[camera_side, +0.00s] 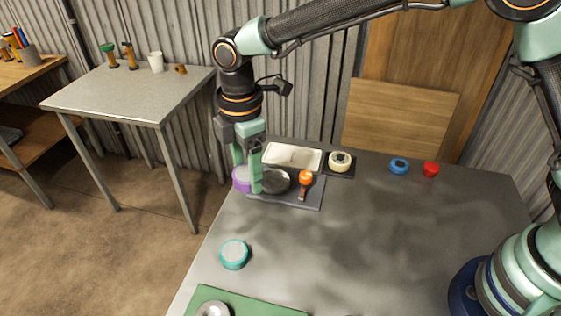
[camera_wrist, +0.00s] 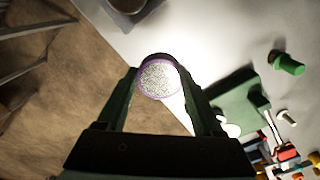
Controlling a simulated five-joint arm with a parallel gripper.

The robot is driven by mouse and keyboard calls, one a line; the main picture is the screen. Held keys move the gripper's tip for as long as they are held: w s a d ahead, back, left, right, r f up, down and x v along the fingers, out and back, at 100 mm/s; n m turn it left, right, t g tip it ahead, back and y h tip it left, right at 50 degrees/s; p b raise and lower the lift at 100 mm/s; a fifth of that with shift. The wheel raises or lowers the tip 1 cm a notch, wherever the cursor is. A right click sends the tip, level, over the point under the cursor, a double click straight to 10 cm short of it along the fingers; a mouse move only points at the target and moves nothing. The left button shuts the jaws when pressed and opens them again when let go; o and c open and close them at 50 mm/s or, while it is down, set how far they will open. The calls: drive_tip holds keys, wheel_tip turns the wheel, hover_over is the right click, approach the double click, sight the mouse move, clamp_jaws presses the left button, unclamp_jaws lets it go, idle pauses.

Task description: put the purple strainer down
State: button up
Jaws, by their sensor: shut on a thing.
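My gripper (camera_side: 248,184) points down at the back left of the grey table. It is shut on the purple strainer (camera_side: 240,179), a short round piece partly hidden by a finger. In the wrist view the strainer (camera_wrist: 158,77) shows as a purple ring around a pale mesh, between the fingertips (camera_wrist: 161,82). It lies near the table's left edge, beside the dark grey mat (camera_side: 310,201). I cannot tell whether it touches the table or mat.
A black round dish (camera_side: 275,181) and an orange-topped tool (camera_side: 305,183) are on the mat. Behind are a white tray (camera_side: 292,147) and a cream ring (camera_side: 340,159). A teal round piece (camera_side: 234,254) stands nearer the front. The table's middle is clear.

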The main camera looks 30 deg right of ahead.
wheel_tip(320, 180, up, 6)
drive_tip(key=shift+r, duration=0.2)
drive_tip(key=shift+w+d+r, duration=0.15)
drive_tip(key=shift+r, duration=0.1)
drive_tip(key=w+d, duration=0.7)
drive_tip(key=d, duration=0.2)
hover_over(304, 159)
drive_tip(key=shift+m, duration=0.3)
wheel_tip(304, 159, down, 14)
drive_tip(key=shift+w+r, duration=0.1)
drive_tip(key=shift+f, duration=2.6)
drive_tip(key=o, duration=1.4)
drive_tip(key=shift+f, duration=0.1)
